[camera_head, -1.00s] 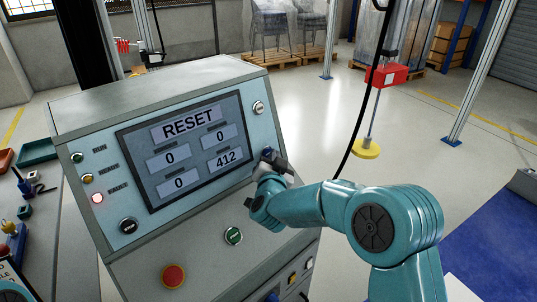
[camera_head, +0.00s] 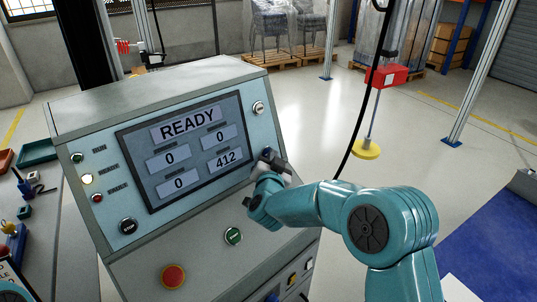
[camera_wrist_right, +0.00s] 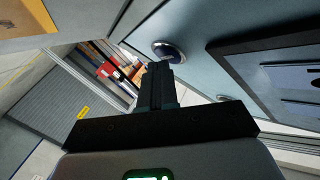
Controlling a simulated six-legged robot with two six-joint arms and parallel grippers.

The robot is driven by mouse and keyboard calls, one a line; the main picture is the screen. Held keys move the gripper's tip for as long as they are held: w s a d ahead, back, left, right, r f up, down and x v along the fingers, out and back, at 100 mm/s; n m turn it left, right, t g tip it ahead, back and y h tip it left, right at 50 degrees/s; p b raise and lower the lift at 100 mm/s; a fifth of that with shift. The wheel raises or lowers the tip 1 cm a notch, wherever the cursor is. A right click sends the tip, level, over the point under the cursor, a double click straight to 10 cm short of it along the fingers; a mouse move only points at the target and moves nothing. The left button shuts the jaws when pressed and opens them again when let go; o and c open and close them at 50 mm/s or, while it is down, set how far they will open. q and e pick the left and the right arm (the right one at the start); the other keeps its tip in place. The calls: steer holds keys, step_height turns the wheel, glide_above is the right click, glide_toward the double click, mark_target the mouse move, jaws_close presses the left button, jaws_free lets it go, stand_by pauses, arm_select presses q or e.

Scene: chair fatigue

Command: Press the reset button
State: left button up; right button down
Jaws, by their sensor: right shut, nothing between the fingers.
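The grey control console's screen (camera_head: 185,148) reads READY, with 0, 0, 0 and 412 below. The blue button (camera_wrist_right: 168,50) sits in a metal ring on the panel, beside the screen. My right gripper (camera_wrist_right: 163,72) is shut and empty, its fingertips at the blue button's lower edge in the right wrist view. Whether they touch it is hard to tell. In the head view my right gripper (camera_head: 270,163) is at the screen's right side and largely covers that button. My left gripper is not in view.
The console also carries a black stop button (camera_head: 128,226), a green button (camera_head: 233,236), a red mushroom button (camera_head: 173,277) and an upper right button (camera_head: 258,107). The middle lamp (camera_head: 87,179) is lit. A red box (camera_head: 387,76) hangs at right. Open floor lies behind.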

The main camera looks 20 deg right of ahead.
steer(key=shift+s+d+r+b, duration=0.15)
steer(key=shift+s+d+b, duration=0.15)
steer(key=shift+s, duration=0.4)
steer(key=shift+s+d+r, duration=0.1)
steer(key=shift+s+d, duration=0.1)
steer(key=shift+s, duration=0.1)
steer(key=s, duration=0.1)
steer(key=s+d+b, duration=0.1)
steer(key=s+r, duration=0.1)
steer(key=shift+s+d, duration=0.35)
steer(key=shift+s, duration=0.05)
stand_by(0.5)
